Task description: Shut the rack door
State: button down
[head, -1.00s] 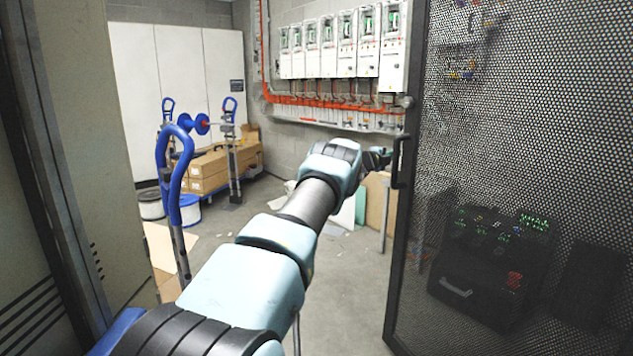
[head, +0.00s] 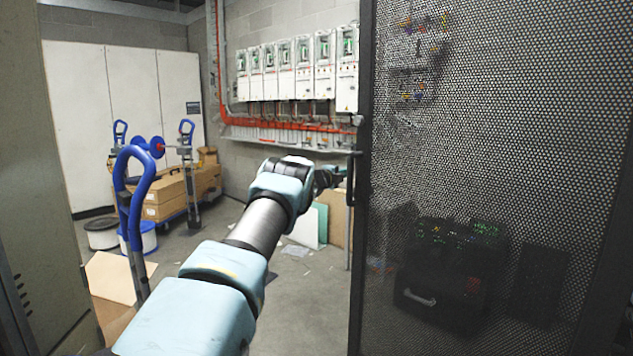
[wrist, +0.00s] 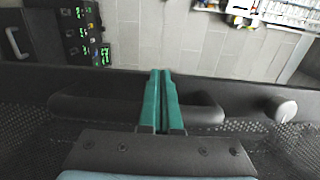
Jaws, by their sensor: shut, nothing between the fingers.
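The rack door (head: 490,130) is a dark perforated mesh panel filling the right of the head view. It stands open, with its free edge near the middle. Its dark handle (head: 350,180) sits on that edge and shows in the wrist view as a long bar (wrist: 207,109) beside a round grey knob (wrist: 282,108). My gripper (head: 335,178) is at the handle in the head view. In the wrist view its teal fingers (wrist: 160,75) are together, with nothing between them, and cross in front of the bar. I cannot tell whether they touch it.
A dark unit with green lights (head: 450,265) shows through the mesh. A blue-handled trolley (head: 135,200), cardboard boxes (head: 170,192) and cable reels (head: 140,238) stand at left. Meter boxes (head: 300,70) line the back wall. The grey floor between is mostly clear.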

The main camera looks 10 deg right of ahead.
jog(key=s+a+b, duration=0.2)
jog(key=s+a, duration=0.2)
jog(key=a, duration=0.4)
jog(key=s+d+r+m+g+h+p, duration=0.25)
jog(key=s+r+p, duration=0.25)
jog(key=s+r, duration=0.8)
jog(key=p, duration=0.5)
send_near(382, 142)
jog(key=shift+g, duration=0.25)
jog(key=x, duration=0.4)
jog(key=shift+w+d+r, duration=0.1)
jog(key=shift+d+r, duration=0.1)
jog(key=shift+r, duration=0.1)
jog(key=shift+w+d+f+p, duration=0.15)
jog(key=shift+w+d+p, duration=0.2)
jog(key=shift+d, duration=0.3)
jog(key=shift+w, duration=0.1)
